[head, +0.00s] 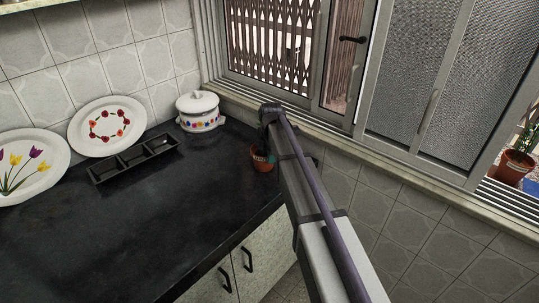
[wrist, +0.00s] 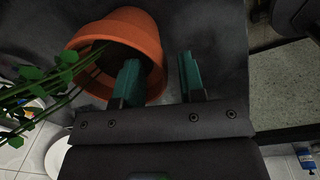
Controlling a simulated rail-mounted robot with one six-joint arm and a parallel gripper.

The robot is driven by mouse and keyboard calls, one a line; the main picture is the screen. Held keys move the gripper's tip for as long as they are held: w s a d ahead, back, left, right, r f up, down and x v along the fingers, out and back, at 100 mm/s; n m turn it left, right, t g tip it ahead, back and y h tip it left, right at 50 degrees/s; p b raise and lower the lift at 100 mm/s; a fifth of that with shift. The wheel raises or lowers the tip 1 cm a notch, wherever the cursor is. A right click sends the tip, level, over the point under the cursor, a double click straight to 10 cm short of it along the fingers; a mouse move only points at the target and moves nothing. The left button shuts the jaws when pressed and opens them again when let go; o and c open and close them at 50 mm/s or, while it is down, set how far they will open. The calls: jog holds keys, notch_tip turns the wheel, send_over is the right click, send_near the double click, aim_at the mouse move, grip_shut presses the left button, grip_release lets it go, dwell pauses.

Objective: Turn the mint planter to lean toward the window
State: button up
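The planter, an orange terracotta pot (head: 259,161) with a green leafy plant, stands on the dark counter near its right edge, close to the window wall. My arm partly hides it in the head view. In the wrist view the pot (wrist: 140,28) shows its open mouth, with stems and leaves (wrist: 62,76) reaching left. My gripper (wrist: 159,76) has two teal fingers set apart. The left finger overlaps the pot's mouth and rim; the right finger is outside the pot, with a visible gap to it. I cannot tell whether the left finger touches. The window (head: 290,45) is behind.
A white lidded pot (head: 198,113) stands left of the planter near the wall. A black divided tray (head: 133,159) and two decorated plates (head: 106,124) are further left. The counter's front middle (head: 150,215) is clear. Another potted plant (head: 514,167) is at far right by the window.

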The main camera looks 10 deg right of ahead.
notch_tip(320, 180, up, 11)
jog(key=p, duration=1.1)
jog(key=shift+s, duration=0.3)
jog(key=shift+f, duration=0.1)
